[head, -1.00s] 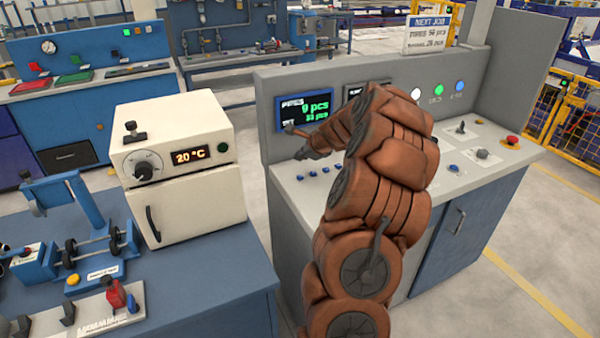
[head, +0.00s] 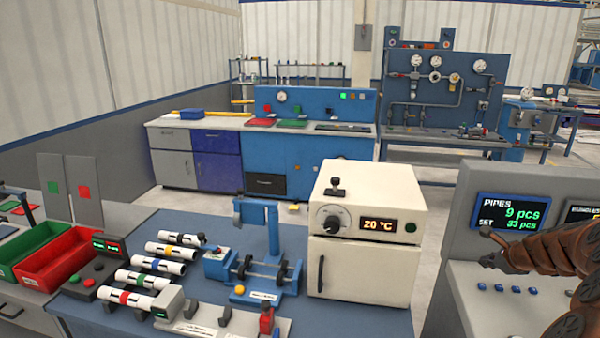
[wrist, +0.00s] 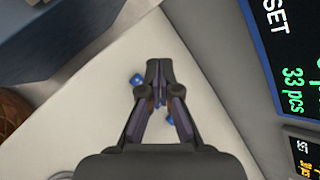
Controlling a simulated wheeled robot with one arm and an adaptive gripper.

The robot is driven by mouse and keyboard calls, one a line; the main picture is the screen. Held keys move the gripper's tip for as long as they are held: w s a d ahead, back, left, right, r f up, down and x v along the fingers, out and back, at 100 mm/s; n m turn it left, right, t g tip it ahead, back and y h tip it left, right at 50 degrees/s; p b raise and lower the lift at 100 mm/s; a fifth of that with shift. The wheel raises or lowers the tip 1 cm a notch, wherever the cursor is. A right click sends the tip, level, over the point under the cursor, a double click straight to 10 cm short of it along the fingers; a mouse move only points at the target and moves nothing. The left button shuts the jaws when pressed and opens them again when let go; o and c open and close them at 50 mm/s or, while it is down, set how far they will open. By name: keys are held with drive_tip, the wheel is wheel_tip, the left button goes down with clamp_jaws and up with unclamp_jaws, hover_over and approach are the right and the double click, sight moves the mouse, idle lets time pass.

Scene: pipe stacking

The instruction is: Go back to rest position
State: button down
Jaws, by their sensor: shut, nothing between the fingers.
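My gripper (head: 485,262) is at the right of the head view, at the end of my brown-covered arm. It is in front of the grey control console (head: 458,210), near the display reading "PIPES 9 pcs, SET 33 pcs" (head: 512,212). In the wrist view my gripper (wrist: 158,66) has its fingertips together with nothing between them. It is over the console's pale top (wrist: 95,105), with blue buttons (wrist: 136,79) beside and behind the fingers.
A cream oven (head: 365,265) reading 20 °C stands on the blue table (head: 390,322). Left of it are a blue roller fixture (head: 265,265), several banded pipes (head: 150,265), a red bin (head: 62,262) and a green bin (head: 32,243). Floor shows between table and console.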

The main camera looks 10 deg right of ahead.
drive_tip(key=a+r+n+g+y, duration=0.15)
drive_tip(key=a+n, duration=0.25)
drive_tip(key=a, duration=0.5)
drive_tip(key=a+r+n+y, duration=0.2)
drive_tip(key=a+n, duration=0.1)
drive_tip(key=a, duration=0.6)
drive_tip(key=s+a+r+n+g+y, duration=0.15)
drive_tip(key=s+a+n, duration=0.4)
drive_tip(key=a, duration=0.55)
drive_tip(key=s+a+r+n+g, duration=0.1)
drive_tip(key=s+a+n+g, duration=0.2)
drive_tip(key=s+a+n, duration=0.5)
drive_tip(key=s+a+n+g+h, duration=0.1)
drive_tip(key=s+a+n, duration=0.1)
drive_tip(key=s, duration=0.6)
drive_tip(key=s+a+f+n+g+h, duration=0.1)
drive_tip(key=s+n+g, duration=0.1)
drive_tip(key=s, duration=0.6)
drive_tip(key=s+a+f+n+g+h, duration=0.1)
drive_tip(key=s+a+n+g+h, duration=0.1)
drive_tip(key=s, duration=0.7)
drive_tip(key=shift+a+f+n, duration=0.25)
drive_tip(key=shift+a+n, duration=0.1)
drive_tip(key=shift+n, duration=0.4)
drive_tip(key=shift+d, duration=0.15)
